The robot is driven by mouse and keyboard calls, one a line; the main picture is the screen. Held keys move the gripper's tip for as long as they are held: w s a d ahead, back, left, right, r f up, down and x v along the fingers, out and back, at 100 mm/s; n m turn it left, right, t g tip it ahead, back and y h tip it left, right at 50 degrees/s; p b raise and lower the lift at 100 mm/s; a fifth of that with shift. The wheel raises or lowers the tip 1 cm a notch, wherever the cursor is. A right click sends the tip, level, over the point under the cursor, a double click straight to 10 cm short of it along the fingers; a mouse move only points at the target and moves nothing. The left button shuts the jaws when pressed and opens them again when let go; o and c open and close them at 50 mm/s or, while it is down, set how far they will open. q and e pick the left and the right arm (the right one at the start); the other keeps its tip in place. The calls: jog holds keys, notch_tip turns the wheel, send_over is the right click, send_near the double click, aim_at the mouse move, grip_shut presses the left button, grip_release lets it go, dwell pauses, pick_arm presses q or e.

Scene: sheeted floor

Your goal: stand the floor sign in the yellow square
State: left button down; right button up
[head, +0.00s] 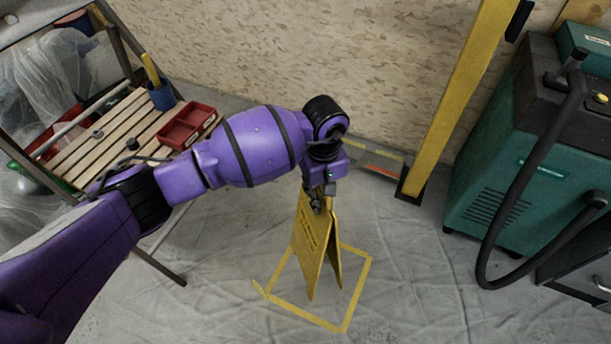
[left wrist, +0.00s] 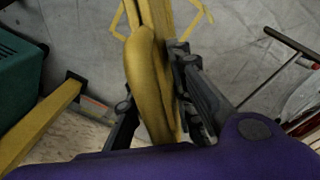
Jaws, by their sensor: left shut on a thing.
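The yellow floor sign (head: 312,245) is upright with its two panels spread a little at the bottom. My left gripper (head: 321,200) is shut on the top of the sign. In the left wrist view the sign (left wrist: 150,85) runs between the fingers of my left gripper (left wrist: 155,105). The yellow square (head: 347,318) is a tape outline on the sheeted floor, and the sign's lower end shows over it. I cannot tell whether the sign's feet touch the floor. The sign hides part of the square's far side. My right gripper is in neither view.
A yellow post (head: 455,105) stands behind to the right, beside a teal machine (head: 510,190) with a black hose. A slatted wooden rack (head: 100,135) with red trays (head: 187,125) stands at left. The floor in front of the square is clear.

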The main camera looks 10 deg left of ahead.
aim_at(317, 233)
pick_arm(q)
jog(key=shift+s+d+f, duration=0.3)
jog(key=shift+d+f, duration=0.45)
jog(key=shift+f, duration=0.1)
jog(key=shift+d+f, duration=0.25)
jog(key=shift+f, duration=0.05)
jog(key=f, duration=0.2)
jog(key=b, duration=0.1)
jog(key=shift+s+d+f, duration=0.3)
jog(key=shift+f, duration=0.6)
jog(key=shift+w, duration=0.1)
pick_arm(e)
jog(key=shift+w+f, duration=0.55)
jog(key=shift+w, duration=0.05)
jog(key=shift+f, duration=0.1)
pick_arm(q)
jog(key=c, duration=1.6)
grip_release()
jog(key=shift+a+f, duration=0.1)
jog(key=shift+f, duration=0.05)
jog(key=shift+o, duration=0.3)
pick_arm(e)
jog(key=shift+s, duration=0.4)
